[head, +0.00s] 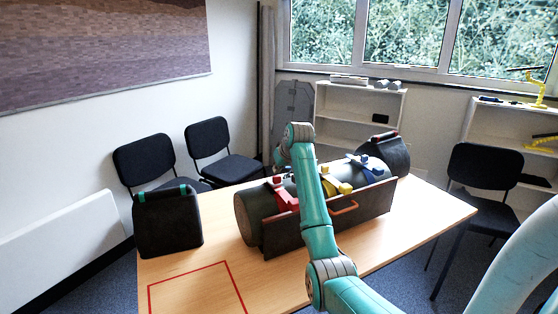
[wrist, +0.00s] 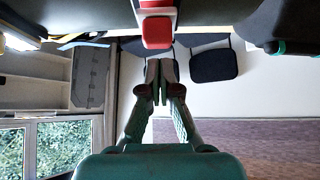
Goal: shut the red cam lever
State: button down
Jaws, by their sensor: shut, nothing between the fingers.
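The red cam lever (head: 287,200) sits at the left end of a row of levers on a dark grey cylinder (head: 247,215) on the table. Its arm rises toward a red block end; how far it stands open I cannot tell. In the wrist view the red lever's block end (wrist: 157,33) is just beyond my fingertips, with a visible gap. My gripper (wrist: 161,68) is shut and empty. In the head view my own arm hides most of the gripper and part of the cylinder.
A yellow lever (head: 338,187) and a blue lever (head: 372,165) sit farther right on the cylinder. A brown board with an orange handle (head: 345,209) stands in front. Black bags (head: 168,222) flank the cylinder. A red-outlined square (head: 197,290) on the table is empty.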

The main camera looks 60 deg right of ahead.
jog(key=shift+f, duration=0.65)
jog(key=shift+s+f, duration=0.1)
